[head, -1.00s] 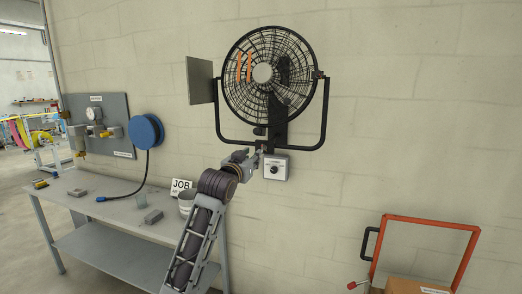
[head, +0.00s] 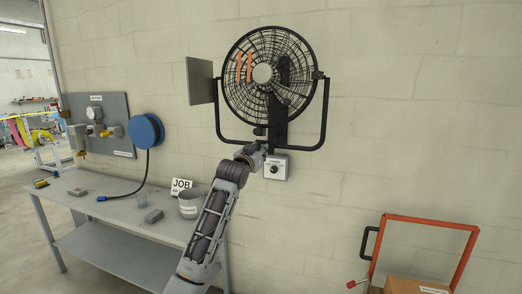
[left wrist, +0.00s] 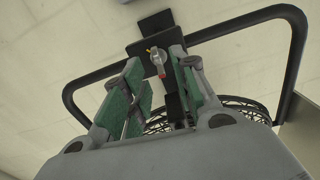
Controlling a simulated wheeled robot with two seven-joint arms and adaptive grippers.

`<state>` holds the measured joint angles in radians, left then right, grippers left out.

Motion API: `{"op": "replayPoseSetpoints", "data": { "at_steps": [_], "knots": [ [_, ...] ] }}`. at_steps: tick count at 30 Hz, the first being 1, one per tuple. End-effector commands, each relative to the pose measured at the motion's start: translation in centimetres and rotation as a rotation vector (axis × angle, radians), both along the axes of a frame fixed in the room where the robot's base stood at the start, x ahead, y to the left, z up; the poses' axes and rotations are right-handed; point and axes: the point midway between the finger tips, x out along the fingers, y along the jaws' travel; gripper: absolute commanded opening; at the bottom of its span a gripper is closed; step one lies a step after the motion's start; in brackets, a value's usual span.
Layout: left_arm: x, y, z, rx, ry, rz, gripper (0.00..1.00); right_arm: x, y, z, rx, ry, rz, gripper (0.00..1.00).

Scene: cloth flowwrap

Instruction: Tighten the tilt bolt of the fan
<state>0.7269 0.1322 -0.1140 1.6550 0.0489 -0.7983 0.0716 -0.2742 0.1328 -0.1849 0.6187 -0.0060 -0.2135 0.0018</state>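The wall fan (head: 263,74) has a round black wire cage with orange streamers and hangs in a black U-shaped yoke (head: 322,120). My left gripper (head: 259,148) is just below the yoke's wall mount and partly hidden by my own arm. In the left wrist view, my left gripper (left wrist: 158,66) is open, with green pads. A small grey fitting with a red tip (left wrist: 158,60) shows between its fingertips, in front of the black mount (left wrist: 150,25); contact is not visible. I cannot tell whether this fitting is the tilt bolt. My right gripper is not in view.
A grey control box with a black knob (head: 276,168) is on the wall close to the right of my left gripper. A flat grey panel (head: 201,80) stands left of the fan. A workbench (head: 115,215) is at lower left, an orange-framed cart (head: 432,222) at lower right.

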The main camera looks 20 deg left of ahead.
Motion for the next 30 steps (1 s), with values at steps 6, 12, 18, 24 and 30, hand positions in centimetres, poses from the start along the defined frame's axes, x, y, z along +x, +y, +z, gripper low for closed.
{"op": "replayPoseSetpoints", "data": {
  "at_steps": [6,12,18,24,30],
  "knots": [
    [1.6,-0.1,0.1,0.0,0.0,0.0,0.29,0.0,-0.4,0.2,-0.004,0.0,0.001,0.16],
    [2.4,-0.1,0.0,0.0,0.0,0.0,0.29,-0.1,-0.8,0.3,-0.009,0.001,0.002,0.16],
    [2.7,-0.1,0.0,0.0,0.0,0.0,0.29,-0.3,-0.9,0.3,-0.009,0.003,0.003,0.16],
    [2.7,-0.1,0.0,0.0,0.0,0.0,0.29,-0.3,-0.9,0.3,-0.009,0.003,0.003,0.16],
    [2.7,-0.1,0.0,0.0,0.0,0.0,0.04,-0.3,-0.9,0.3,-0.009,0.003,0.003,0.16]
  ]
}}
